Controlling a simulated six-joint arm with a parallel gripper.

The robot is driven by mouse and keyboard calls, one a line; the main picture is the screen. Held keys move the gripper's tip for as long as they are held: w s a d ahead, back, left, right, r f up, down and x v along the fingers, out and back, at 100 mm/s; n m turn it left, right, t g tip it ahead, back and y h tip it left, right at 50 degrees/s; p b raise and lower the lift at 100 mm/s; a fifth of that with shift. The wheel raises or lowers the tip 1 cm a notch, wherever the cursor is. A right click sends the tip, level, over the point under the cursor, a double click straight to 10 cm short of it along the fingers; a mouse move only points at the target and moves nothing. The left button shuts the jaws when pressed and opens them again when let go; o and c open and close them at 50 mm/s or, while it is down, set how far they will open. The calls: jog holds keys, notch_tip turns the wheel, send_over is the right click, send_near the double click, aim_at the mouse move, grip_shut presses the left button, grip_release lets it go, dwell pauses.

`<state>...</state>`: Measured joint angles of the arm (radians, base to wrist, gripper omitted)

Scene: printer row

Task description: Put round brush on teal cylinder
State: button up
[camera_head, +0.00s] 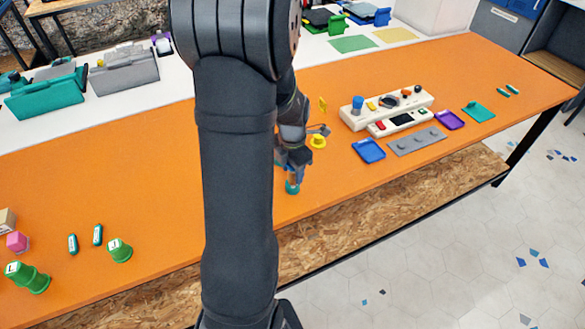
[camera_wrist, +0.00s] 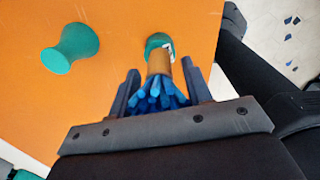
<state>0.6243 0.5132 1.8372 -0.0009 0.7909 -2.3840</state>
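The round brush (camera_wrist: 159,63) has a brown handle and blue bristles. In the wrist view its bristle end is toward me and its handle points down at the teal cylinder (camera_wrist: 155,40). The cylinder has a white label and is partly covered by the handle. The handle end overlaps the cylinder in this view; I cannot tell whether they touch. My gripper (camera_wrist: 160,68) is around the brush, with gaps between the fingertips and the handle. In the head view my gripper (camera_head: 294,166) is low over the orange table, just above the teal cylinder (camera_head: 292,187).
A waisted teal piece (camera_wrist: 70,47) stands to the left in the wrist view. In the head view, a yellow piece (camera_head: 318,142), a blue tray (camera_head: 369,150) and a white control panel (camera_head: 387,108) are right of my gripper. Green pieces (camera_head: 119,250) stand front left.

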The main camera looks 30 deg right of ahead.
jog(key=shift+r, duration=0.15)
notch_tip(320, 180, up, 12)
jog(key=shift+r, duration=0.1)
dwell(0.5)
notch_tip(320, 180, down, 13)
jog(key=shift+r, duration=0.15)
notch_tip(320, 180, up, 4)
jog(key=shift+f, duration=0.25)
jog(key=shift+r, duration=0.45)
